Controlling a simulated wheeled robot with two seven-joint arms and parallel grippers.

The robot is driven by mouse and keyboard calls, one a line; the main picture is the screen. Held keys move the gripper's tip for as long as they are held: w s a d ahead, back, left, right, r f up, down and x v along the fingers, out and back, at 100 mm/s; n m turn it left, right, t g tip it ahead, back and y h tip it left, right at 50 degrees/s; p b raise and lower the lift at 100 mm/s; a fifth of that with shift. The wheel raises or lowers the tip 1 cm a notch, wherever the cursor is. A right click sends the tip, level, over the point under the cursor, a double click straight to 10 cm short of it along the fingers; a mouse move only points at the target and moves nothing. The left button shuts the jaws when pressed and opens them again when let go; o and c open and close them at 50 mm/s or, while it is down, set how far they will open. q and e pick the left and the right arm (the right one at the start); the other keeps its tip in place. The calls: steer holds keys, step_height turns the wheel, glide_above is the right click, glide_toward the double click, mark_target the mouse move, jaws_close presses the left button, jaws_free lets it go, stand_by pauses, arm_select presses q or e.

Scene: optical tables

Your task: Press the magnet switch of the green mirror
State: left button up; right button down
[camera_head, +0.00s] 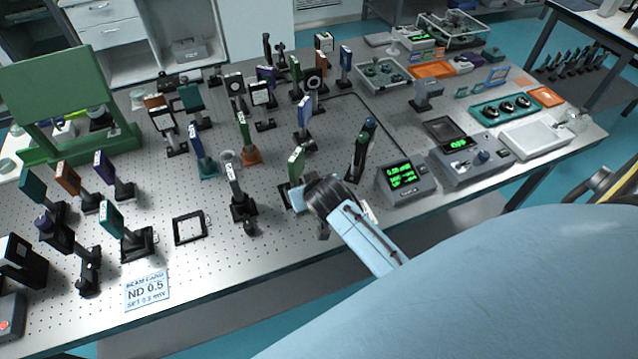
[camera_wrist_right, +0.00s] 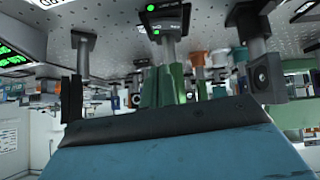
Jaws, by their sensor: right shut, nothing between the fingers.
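A green mirror (camera_head: 296,164) stands upright on a dark post and base near the front middle of the table in the head view. My right gripper (camera_head: 318,192) is shut and empty, just right of this mirror and low over the table. It hides part of the base, and I cannot tell whether it touches it. The magnet switch cannot be made out in the head view. In the right wrist view, a dark base with lit green spots (camera_wrist_right: 151,9) shows at the top, and green upright parts (camera_wrist_right: 165,88) stand behind my gripper's dark edge. My left gripper is not in view.
Another green-faced mount (camera_head: 243,128) on an orange base stands farther back. A black-based mount (camera_head: 240,203) is to the left, and a dark slanted mount (camera_head: 361,152) to the right. A grey meter (camera_head: 405,180) with green digits sits right of my gripper. Many mounts crowd the perforated table.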

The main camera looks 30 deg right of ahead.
steer(key=d+v, duration=0.1)
steer(key=v, duration=0.6)
steer(key=shift+s, duration=0.15)
